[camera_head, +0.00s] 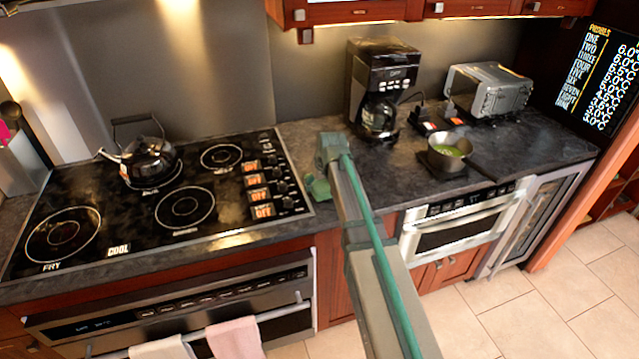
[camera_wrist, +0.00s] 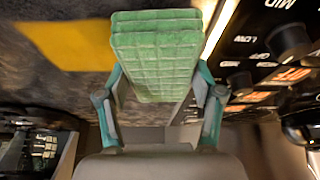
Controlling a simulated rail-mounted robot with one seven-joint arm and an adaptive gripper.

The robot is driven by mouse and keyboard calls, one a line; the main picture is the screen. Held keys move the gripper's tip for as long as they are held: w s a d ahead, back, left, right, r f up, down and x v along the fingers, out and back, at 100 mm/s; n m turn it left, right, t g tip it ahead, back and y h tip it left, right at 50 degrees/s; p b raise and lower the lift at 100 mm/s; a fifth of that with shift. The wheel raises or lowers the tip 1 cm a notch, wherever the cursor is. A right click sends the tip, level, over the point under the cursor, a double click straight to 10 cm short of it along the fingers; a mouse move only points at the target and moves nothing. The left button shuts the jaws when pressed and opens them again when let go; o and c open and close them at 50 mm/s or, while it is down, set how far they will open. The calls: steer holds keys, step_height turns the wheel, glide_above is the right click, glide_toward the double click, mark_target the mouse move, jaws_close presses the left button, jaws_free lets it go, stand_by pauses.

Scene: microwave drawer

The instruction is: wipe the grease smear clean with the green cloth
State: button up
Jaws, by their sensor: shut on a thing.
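My gripper (camera_wrist: 159,82) is shut on the green cloth (camera_wrist: 157,45), a thick, quilted pad held between its two fingers in the wrist view. In the head view the cloth (camera_head: 318,188) shows at the end of my arm, over the dark counter just right of the cooktop. A flat yellow patch, which looks like the grease smear (camera_wrist: 68,45), lies on the counter to the left of the cloth in the wrist view. The cloth appears apart from the smear; whether it touches the counter I cannot tell.
The cooktop (camera_head: 150,205) with knobs and a kettle (camera_head: 150,158) is to the left. A coffee maker (camera_head: 378,90), a pot (camera_head: 447,158) with something green inside and a toaster oven (camera_head: 490,90) stand on the counter (camera_head: 535,140). A microwave drawer (camera_head: 465,225) is below.

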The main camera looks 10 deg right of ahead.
steer(key=shift+f+b, duration=0.3)
steer(key=shift+f, duration=0.3)
stand_by(0.7)
steer(key=shift+w+d+f+b, duration=0.1)
steer(key=shift+w+d, duration=0.2)
steer(key=shift+d, duration=2)
steer(key=shift+w+d+r+b, duration=0.1)
steer(key=shift+w+d, duration=0.15)
steer(key=shift+d, duration=2.1)
steer(key=shift+w+d+f+b, duration=0.1)
steer(key=shift+w+d, duration=0.2)
steer(key=shift+d, duration=2)
steer(key=shift+a, duration=0.1)
steer(key=shift+s+a, duration=0.25)
steer(key=shift+a, duration=2.05)
steer(key=shift+s+a, duration=0.3)
steer(key=shift+a, duration=2.05)
steer(key=shift+s+a, duration=0.25)
steer(key=shift+a, duration=2.05)
